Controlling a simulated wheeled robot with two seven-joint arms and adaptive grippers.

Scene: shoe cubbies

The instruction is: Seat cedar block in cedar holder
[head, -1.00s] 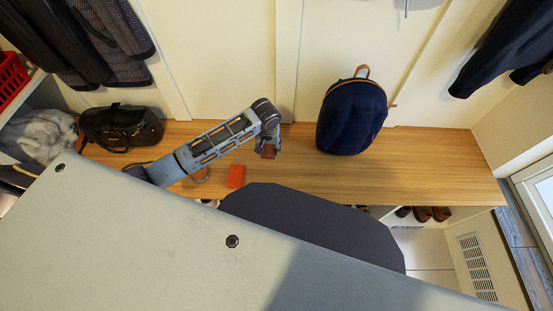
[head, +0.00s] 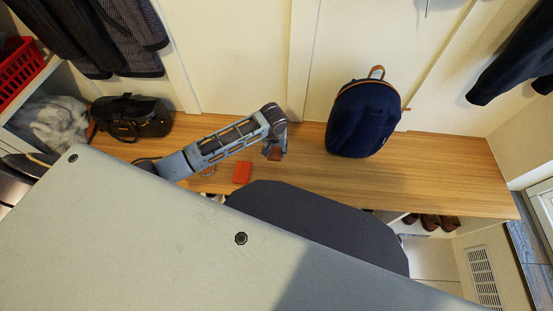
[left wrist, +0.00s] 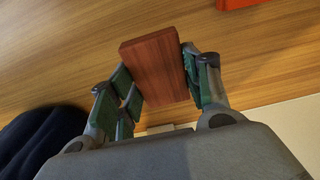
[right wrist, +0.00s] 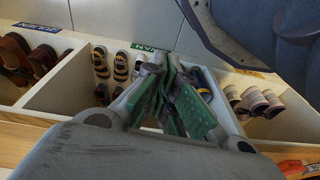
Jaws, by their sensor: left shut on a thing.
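The cedar block is a reddish-brown wooden block (left wrist: 155,65) held between the fingers of my left gripper (left wrist: 160,75). In the head view the left gripper (head: 274,148) is over the wooden bench, left of the blue backpack, with the block (head: 274,154) below it. A flat orange-red piece (head: 242,172) lies on the bench, left of and nearer than the block, apart from it. Its edge shows at the top of the left wrist view (left wrist: 240,3). I cannot tell if it is the cedar holder. My right gripper (right wrist: 168,70) is empty, its fingertips together, in front of the shoe cubbies.
The blue backpack (head: 363,118) stands on the bench (head: 440,175), whose right part is clear. A black bag (head: 132,117) sits at the left end. Cubbies (right wrist: 70,85) with several shoes are below the bench. An orange item (right wrist: 297,167) shows at lower right.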

